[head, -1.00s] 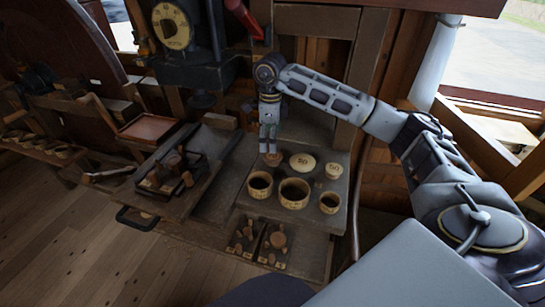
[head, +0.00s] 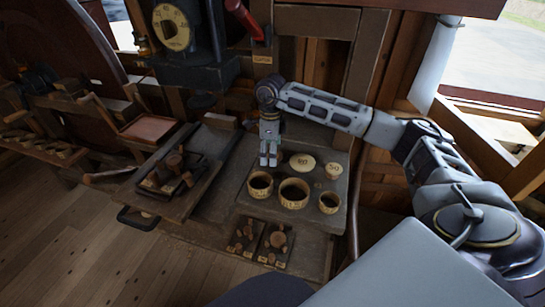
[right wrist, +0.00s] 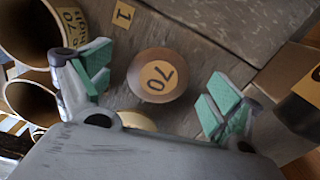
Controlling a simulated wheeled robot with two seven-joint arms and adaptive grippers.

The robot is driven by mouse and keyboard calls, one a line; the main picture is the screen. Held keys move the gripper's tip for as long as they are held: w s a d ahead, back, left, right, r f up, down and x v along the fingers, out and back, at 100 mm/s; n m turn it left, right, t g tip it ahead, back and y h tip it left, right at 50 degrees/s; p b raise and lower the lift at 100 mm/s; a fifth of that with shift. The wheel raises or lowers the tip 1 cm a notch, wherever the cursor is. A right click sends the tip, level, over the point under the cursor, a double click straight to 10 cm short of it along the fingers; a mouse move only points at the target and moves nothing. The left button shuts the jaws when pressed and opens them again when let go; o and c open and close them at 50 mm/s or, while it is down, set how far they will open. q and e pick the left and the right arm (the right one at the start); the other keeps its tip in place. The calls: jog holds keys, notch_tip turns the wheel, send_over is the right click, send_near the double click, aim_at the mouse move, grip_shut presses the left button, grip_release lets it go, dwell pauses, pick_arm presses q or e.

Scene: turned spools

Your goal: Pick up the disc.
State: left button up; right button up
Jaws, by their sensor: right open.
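A round brown wooden disc (right wrist: 157,88) with a yellow label reading 70 lies on the worktop in the right wrist view. My right gripper (right wrist: 158,96) is open, with its green-padded fingers apart on either side of the disc and not visibly touching it. In the head view the right gripper (head: 268,160) is low over the back left of the worktop and hides most or all of this disc. My left gripper is not in view.
Two pale discs, a larger (head: 302,162) and a smaller (head: 332,171), lie beside the right gripper. In front stand three round cups, left (head: 260,192), middle (head: 294,202) and right (head: 329,208). A tray (head: 205,185) with dark parts lies to the left.

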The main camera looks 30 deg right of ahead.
jog(key=shift+f, duration=0.25)
dwell(0.7)
jog(key=c, duration=0.9)
